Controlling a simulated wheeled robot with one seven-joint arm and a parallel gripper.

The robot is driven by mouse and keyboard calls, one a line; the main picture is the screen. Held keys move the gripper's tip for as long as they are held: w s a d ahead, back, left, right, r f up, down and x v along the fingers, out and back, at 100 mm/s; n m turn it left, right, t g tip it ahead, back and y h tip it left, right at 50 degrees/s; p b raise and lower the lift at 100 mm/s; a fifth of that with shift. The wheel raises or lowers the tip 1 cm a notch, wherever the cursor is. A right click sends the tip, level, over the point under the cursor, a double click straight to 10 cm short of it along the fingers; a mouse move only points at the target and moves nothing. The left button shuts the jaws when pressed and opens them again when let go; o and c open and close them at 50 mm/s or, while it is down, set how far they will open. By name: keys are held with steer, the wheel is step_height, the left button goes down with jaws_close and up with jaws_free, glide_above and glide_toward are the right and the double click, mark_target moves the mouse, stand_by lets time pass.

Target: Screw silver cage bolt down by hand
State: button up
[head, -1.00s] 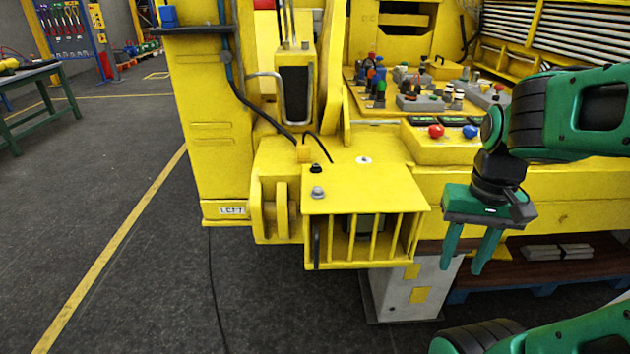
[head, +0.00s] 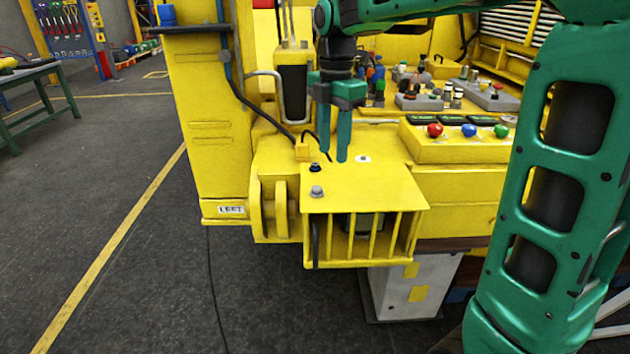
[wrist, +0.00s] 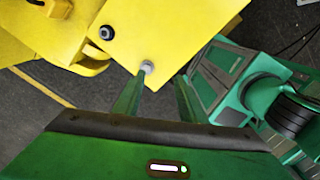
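The silver cage bolt (head: 317,192) stands upright at the left front of the yellow cage's top plate (head: 375,190). It also shows in the wrist view (wrist: 147,67), close to the left fingertip in the picture. A black bolt (head: 315,168) sits just behind it, and a dark round bolt head shows in the wrist view (wrist: 106,32). My gripper (head: 333,160) points down over the back left of the plate, above and behind the silver bolt in the head view. Its two fingers are apart with nothing between them (wrist: 162,92). How far the fingertips are above the plate is unclear.
A black cable (head: 255,110) and a yellow post (head: 210,120) stand left of the cage. A control box with coloured buttons (head: 455,150) is to the right. The floor in front is clear.

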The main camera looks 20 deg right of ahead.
mark_target(316, 188)
steer(key=a+f+n, duration=0.1)
steer(key=f, duration=0.2)
steer(key=w+a+f+n, duration=0.1)
steer(key=f, duration=0.3)
steer(key=w+a+f+n, duration=0.1)
steer(key=f, duration=0.2)
steer(key=shift+w+f, duration=0.15)
steer(key=shift+w, duration=0.05)
jaws_close()
